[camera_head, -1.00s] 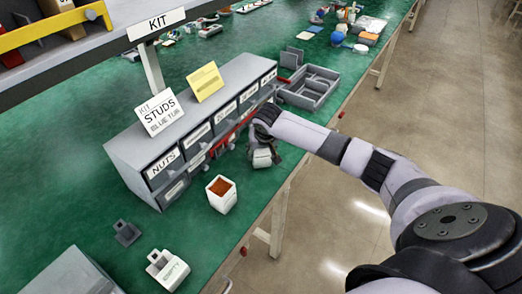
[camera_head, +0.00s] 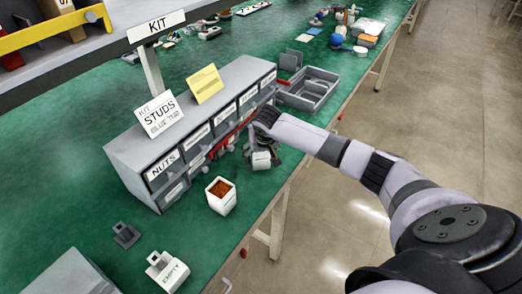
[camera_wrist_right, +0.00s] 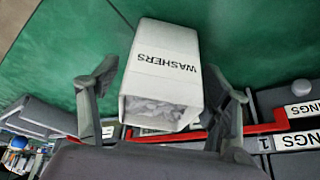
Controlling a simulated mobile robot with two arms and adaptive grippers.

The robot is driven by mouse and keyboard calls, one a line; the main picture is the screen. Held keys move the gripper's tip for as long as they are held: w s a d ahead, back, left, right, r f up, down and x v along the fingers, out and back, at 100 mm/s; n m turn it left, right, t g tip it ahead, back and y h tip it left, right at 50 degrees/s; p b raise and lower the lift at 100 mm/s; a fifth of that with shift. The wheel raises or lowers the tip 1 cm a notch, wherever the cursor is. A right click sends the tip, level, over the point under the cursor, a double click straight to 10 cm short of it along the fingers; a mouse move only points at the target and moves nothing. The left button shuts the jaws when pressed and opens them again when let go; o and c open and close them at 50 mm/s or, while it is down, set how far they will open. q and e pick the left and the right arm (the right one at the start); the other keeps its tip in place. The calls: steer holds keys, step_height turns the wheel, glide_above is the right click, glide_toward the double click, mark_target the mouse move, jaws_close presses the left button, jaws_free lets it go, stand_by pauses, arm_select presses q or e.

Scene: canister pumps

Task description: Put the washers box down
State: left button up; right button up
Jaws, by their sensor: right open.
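The white washers box (camera_wrist_right: 165,65), labelled WASHERS, is between the fingers of my right gripper (camera_wrist_right: 165,95) in the right wrist view. The fingers are spread, with a gap visible beside the box. Its open end shows pale contents. In the head view the box (camera_head: 262,160) is partly hidden by my right gripper (camera_head: 262,143). It appears to be on the green bench near the front edge, in front of the drawer unit. My left gripper is in neither view.
A grey drawer unit (camera_head: 150,151) with labelled drawers stands behind the box, with a red strip (camera_head: 232,134) along its front. A white box with brown contents (camera_head: 221,195) stands to the left. A grey divided tray (camera_head: 309,90) lies beyond.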

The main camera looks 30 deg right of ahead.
steer(key=v, duration=1.2)
steer(key=shift+s, duration=0.1)
